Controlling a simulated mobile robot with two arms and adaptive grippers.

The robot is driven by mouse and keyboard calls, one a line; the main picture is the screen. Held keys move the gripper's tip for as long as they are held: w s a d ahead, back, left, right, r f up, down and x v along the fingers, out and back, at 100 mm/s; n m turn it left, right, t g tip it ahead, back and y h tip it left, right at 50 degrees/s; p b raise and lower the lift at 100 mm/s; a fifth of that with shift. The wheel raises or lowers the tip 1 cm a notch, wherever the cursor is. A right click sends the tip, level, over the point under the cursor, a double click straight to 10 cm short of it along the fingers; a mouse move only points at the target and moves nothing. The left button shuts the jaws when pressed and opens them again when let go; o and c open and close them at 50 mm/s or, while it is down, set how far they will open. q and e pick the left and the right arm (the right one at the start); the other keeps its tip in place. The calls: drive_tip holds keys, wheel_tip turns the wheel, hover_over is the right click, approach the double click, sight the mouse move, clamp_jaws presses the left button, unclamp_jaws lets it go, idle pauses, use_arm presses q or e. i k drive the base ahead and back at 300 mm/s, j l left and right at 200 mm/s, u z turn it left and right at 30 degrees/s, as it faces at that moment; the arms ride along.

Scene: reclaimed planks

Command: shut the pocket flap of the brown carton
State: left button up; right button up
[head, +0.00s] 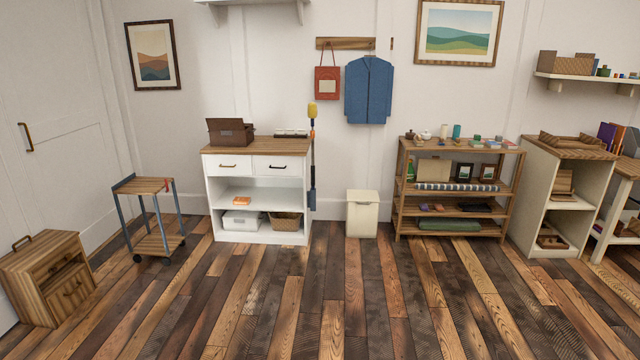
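A brown carton (231,134) stands on the wooden top of a white cabinet, left of the middle of the head view. A darker panel stands raised at its back left, and the carton looks open at the top. It is too small in this view to tell how its pocket flap stands. Neither of my grippers shows in the head view.
Beside the carton lies a low dark rack with white pieces (291,133). A blue-framed trolley (150,240) stands left of the white cabinet (258,190), a cream bin (362,214) right of it. The plank floor (330,310) in front is clear.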

sight(235, 123)
drive_tip(key=i, duration=2.5)
drive_tip(key=i+u, duration=0.1)
drive_tip(key=i, duration=0.55)
drive_tip(key=i+l+u, duration=0.15)
drive_tip(key=i, duration=0.45)
drive_tip(key=i+l+u, duration=0.1)
drive_tip(key=i, duration=0.55)
drive_tip(key=l, duration=0.1)
